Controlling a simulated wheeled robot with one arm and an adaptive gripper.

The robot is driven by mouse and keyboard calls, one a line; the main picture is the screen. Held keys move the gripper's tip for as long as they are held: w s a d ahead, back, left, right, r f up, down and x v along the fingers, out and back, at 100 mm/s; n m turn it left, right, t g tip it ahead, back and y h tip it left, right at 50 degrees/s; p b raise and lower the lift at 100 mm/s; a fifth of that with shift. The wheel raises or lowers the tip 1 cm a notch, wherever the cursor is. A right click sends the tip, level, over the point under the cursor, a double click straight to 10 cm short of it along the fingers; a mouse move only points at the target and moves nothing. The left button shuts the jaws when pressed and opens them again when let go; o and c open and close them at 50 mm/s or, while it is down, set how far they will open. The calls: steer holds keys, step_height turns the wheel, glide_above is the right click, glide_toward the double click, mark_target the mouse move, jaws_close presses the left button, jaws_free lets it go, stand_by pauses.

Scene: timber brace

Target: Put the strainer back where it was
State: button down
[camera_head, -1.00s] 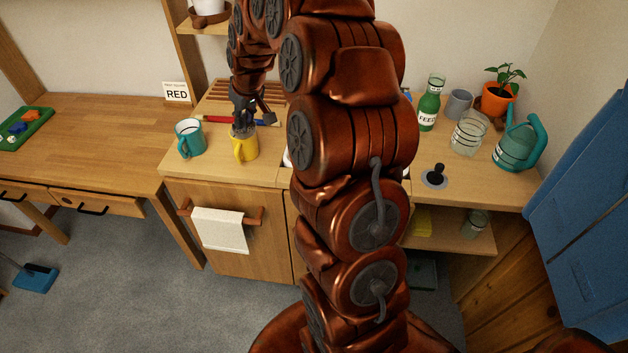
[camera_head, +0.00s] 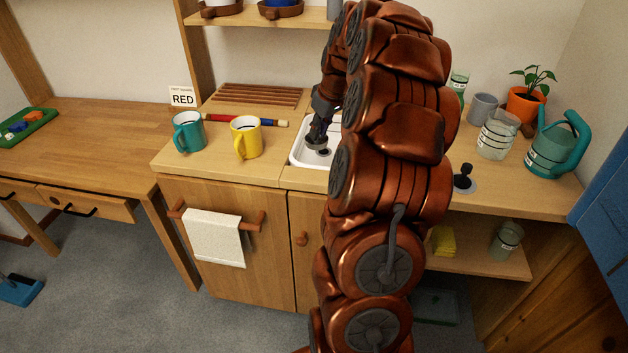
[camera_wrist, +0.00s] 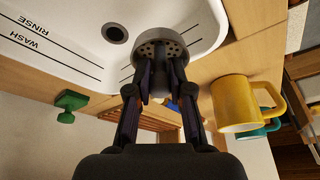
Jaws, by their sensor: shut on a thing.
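The strainer (camera_wrist: 158,44) is a grey round cup with small holes in its face. My gripper (camera_wrist: 160,72) is shut on it, as the wrist view shows. In the head view my gripper (camera_head: 318,132) is at the white sink (camera_head: 299,156), and the strainer is hard to make out there. In the wrist view the sink (camera_wrist: 62,28) has the words WASH and RINSE and black lines. Its dark drain hole (camera_wrist: 115,33) is open, beside the strainer and apart from it in the picture. My arm hides much of the sink in the head view.
A yellow mug (camera_head: 246,138) and a teal mug (camera_head: 188,132) stand left of the sink. A red and blue rod (camera_head: 240,121) lies behind them. A grey disc with a black knob (camera_head: 464,178), a jar (camera_head: 497,134) and a teal watering can (camera_head: 558,142) are at right.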

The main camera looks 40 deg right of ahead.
steer(key=shift+f, duration=4.95)
steer(key=shift+f, duration=0.1)
steer(key=shift+f, duration=0.1)
steer(key=c, duration=1.1)
jaws_free()
steer(key=shift+o, duration=0.2)
